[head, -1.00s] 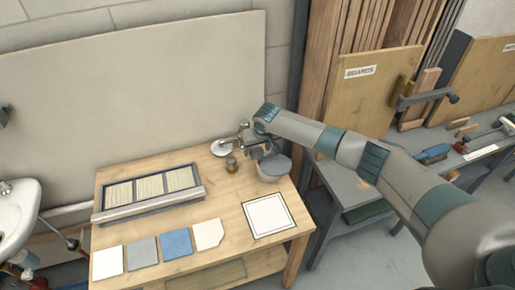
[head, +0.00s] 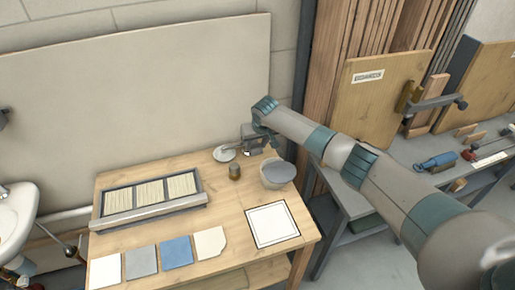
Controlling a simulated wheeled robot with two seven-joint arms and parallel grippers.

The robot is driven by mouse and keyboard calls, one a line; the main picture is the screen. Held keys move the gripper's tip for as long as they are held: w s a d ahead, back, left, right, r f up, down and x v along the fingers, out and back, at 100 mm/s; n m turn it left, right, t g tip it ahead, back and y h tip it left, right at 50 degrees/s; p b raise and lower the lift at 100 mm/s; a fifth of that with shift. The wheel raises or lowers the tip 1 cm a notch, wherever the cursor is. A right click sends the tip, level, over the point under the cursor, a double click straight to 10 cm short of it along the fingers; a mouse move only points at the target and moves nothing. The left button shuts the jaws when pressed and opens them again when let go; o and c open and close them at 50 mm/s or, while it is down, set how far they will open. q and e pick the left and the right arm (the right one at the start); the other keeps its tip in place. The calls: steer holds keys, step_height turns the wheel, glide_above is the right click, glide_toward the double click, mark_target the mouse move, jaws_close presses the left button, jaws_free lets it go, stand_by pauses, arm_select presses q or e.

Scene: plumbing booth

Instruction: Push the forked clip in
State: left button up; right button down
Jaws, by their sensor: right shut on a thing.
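My right gripper (head: 258,143) is at the back right of the wooden table (head: 225,215), above and behind a white bowl with a grey top (head: 278,173). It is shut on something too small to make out. A pale round disc (head: 224,154) lies just left of it, near the wall. I cannot pick out the forked clip; it is too small to tell or hidden by the gripper. My left gripper is not in view.
A small brown jar (head: 234,172) stands left of the bowl. A framed slatted tray (head: 150,198), several tiles (head: 177,251) and a white square sheet (head: 272,225) lie on the table. A grey side bench (head: 350,213) stands right. Bare wood lies mid-table.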

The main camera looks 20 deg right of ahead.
steer(key=shift+s, duration=0.1)
steer(key=c, duration=1.3)
jaws_free()
steer(key=shift+r, duration=0.1)
steer(key=shift+c, duration=0.2)
steer(key=shift+o, duration=1.3)
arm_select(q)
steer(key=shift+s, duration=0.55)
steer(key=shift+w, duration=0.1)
arm_select(e)
steer(key=shift+s, duration=0.1)
steer(key=shift+v, duration=0.95)
arm_select(q)
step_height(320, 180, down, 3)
steer(key=b, duration=0.3)
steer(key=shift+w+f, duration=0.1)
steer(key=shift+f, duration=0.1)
arm_select(e)
steer(key=v, duration=1.5)
steer(key=shift+s, duration=0.1)
